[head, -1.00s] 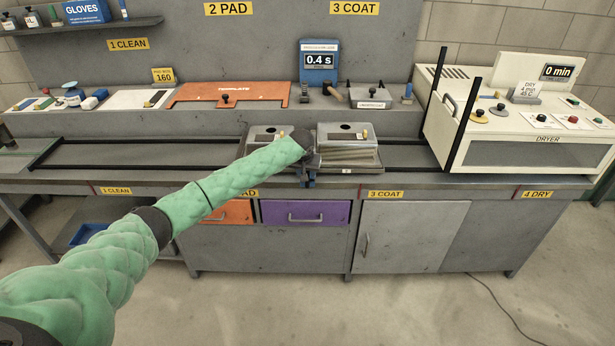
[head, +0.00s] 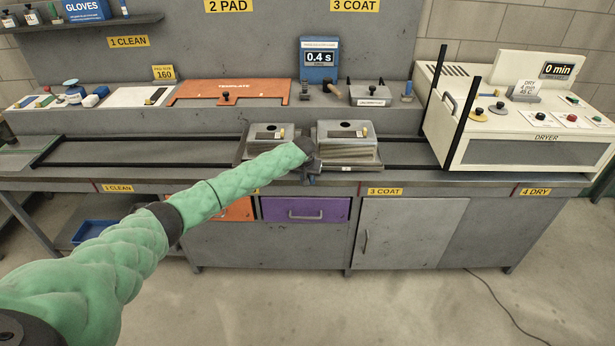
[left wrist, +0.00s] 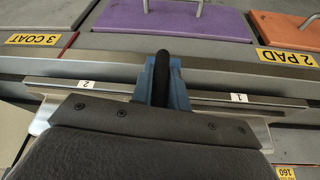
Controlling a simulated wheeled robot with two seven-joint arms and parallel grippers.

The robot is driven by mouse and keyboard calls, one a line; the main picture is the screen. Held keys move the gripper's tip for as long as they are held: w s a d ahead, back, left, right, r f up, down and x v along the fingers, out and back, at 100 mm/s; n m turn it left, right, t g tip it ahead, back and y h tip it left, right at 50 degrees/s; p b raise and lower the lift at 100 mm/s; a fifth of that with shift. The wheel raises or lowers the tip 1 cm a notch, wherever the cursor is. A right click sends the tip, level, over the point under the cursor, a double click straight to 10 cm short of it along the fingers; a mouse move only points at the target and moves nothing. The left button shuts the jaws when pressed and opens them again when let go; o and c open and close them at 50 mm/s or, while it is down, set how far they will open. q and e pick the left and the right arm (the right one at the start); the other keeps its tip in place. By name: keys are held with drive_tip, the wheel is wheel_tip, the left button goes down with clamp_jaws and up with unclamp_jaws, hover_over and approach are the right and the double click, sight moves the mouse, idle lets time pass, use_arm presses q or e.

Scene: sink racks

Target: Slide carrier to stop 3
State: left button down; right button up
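The carrier (head: 372,166) is a grey metal tray bearing two metal blocks, a left one (head: 268,131) and a right one (head: 345,130). It sits on the dark rails, spanning from the 2 PAD section to the left part of 3 COAT. Its front edge shows tags 2 and 1 in the left wrist view (left wrist: 110,87). My left gripper (head: 311,178) is at the middle of the carrier's front edge. In the left wrist view its blue fingers (left wrist: 163,85) lie close around a black upright handle (left wrist: 161,68). My right gripper is not in view.
The rails (head: 140,140) are bare to the left; a short bare stretch lies right of the carrier, before the dryer (head: 530,130). The 3 COAT front label (head: 385,191) is right of my gripper. An orange template (head: 228,91) and a grey coat box (head: 370,95) stand behind.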

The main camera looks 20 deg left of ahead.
use_arm(q)
drive_tip(key=shift+d, duration=0.1)
drive_tip(key=w+d+b, duration=0.2)
drive_tip(key=w+d, duration=0.1)
drive_tip(key=d, duration=0.7)
drive_tip(key=w+d+b, duration=0.2)
drive_tip(key=w+d, duration=0.1)
drive_tip(key=d, duration=0.8)
drive_tip(key=shift+b, duration=0.4)
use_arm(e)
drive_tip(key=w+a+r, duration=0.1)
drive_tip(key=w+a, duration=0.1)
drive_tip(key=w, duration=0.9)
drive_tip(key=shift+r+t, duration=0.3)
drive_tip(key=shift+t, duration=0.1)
use_arm(q)
drive_tip(key=c, duration=1.4)
unclamp_jaws()
drive_tip(key=shift+o, duration=0.2)
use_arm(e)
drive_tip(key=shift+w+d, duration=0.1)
